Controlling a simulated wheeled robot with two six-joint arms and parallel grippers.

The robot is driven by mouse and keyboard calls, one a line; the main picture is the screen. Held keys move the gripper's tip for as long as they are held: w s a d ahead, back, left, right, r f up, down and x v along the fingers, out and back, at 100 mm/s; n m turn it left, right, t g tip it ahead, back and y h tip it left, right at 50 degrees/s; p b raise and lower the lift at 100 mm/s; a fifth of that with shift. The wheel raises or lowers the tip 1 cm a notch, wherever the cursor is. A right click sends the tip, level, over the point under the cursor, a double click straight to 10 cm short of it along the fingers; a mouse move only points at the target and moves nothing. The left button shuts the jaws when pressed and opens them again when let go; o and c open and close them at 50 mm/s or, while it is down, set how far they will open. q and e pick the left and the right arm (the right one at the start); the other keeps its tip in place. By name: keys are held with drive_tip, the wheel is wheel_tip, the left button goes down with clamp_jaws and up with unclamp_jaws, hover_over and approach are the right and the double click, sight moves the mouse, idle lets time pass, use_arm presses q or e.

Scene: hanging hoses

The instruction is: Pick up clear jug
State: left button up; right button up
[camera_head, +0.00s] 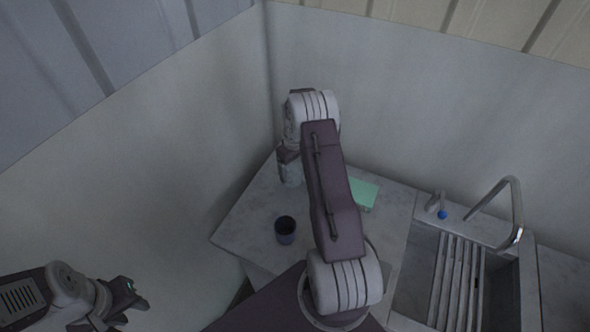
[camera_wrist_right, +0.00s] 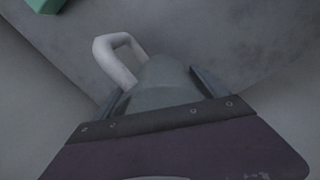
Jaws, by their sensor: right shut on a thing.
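The clear jug (camera_wrist_right: 165,82) shows in the right wrist view as a grey, see-through body with a pale looped handle (camera_wrist_right: 112,58) on its left. My right gripper (camera_wrist_right: 155,92) is shut on the jug, with one finger on each side of its body. The gripper's mount hides the near part of the jug.
A dark cup (camera_head: 285,230) stands on the marble counter (camera_head: 245,220), left of my right arm. A green box (camera_head: 364,193) lies right of the arm; its corner shows in the wrist view (camera_wrist_right: 45,4). A sink (camera_head: 420,275) with a tap (camera_head: 517,215) is at the right. Walls close the back corner.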

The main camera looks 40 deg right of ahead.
drive_tip(key=shift+r, duration=0.1)
drive_tip(key=shift+r, duration=0.2)
drive_tip(key=s+d+r+b, duration=0.3)
drive_tip(key=s+d+r, duration=0.2)
drive_tip(key=s+r, duration=0.5)
drive_tip(key=shift+s+d+r, duration=0.2)
drive_tip(key=shift+r, duration=0.05)
